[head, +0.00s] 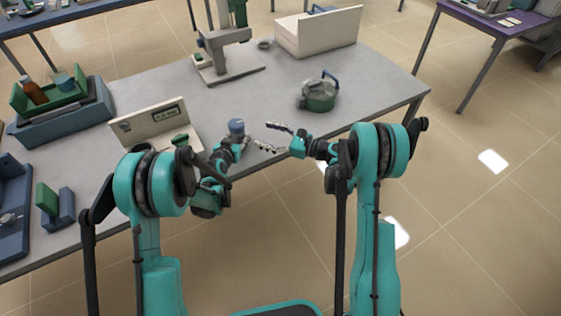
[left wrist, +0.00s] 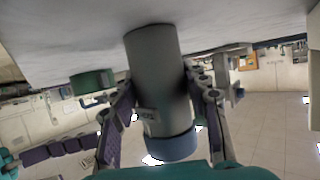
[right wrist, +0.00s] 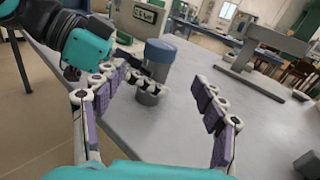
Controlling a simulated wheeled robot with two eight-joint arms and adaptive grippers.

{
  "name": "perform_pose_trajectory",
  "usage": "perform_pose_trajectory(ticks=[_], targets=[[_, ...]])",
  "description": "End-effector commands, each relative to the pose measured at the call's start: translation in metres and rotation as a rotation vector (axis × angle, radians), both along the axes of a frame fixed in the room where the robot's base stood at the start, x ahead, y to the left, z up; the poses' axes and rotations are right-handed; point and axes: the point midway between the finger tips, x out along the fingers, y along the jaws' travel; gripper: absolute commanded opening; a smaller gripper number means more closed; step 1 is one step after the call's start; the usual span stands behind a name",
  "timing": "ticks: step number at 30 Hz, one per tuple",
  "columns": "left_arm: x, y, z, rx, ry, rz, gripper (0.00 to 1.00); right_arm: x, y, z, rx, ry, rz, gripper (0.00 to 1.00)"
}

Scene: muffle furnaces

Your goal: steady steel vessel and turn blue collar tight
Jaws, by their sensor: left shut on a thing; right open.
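The steel vessel (right wrist: 148,93) is a grey cylinder with a blue collar (right wrist: 160,50) on top, standing upright near the table's front edge. In the left wrist view the vessel body (left wrist: 158,85) and collar (left wrist: 172,147) appear upside down. My left gripper (left wrist: 162,115) is shut on the vessel, a finger on each side of its body. In the head view the fingers partly hide the body, and the collar (head: 236,126) shows above. My right gripper (head: 268,138) is open and empty, to the right of the vessel, its spread fingers pointing toward it.
A green pot with a blue handle (head: 319,95) stands right of the vessel. A pale unit with a display (head: 155,125) is at left. A grey stand (head: 225,60) and a white box (head: 318,30) are at the back. The grey table (head: 270,90) is clear between them.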

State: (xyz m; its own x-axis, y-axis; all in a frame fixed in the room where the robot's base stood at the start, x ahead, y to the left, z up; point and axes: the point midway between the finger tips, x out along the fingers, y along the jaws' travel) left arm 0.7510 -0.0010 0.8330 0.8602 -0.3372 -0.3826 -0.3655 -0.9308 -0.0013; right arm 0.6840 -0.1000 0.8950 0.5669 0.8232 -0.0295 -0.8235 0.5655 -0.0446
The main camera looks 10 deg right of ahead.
Motion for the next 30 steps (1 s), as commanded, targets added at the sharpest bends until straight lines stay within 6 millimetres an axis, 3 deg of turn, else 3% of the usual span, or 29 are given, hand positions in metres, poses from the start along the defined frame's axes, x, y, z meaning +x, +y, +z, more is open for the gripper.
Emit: perform_pose_trajectory(ticks=[14,30], targets=[[0.0,-0.001,0.0,0.001,0.002,-0.001,0.0,-0.031,0.021,0.047,-0.451,-0.186,0.04,0.7],[0.0,-0.001,0.0,0.001,0.002,-0.002,0.0,-0.098,0.02,0.079,-0.949,-0.42,0.169,0.7]])
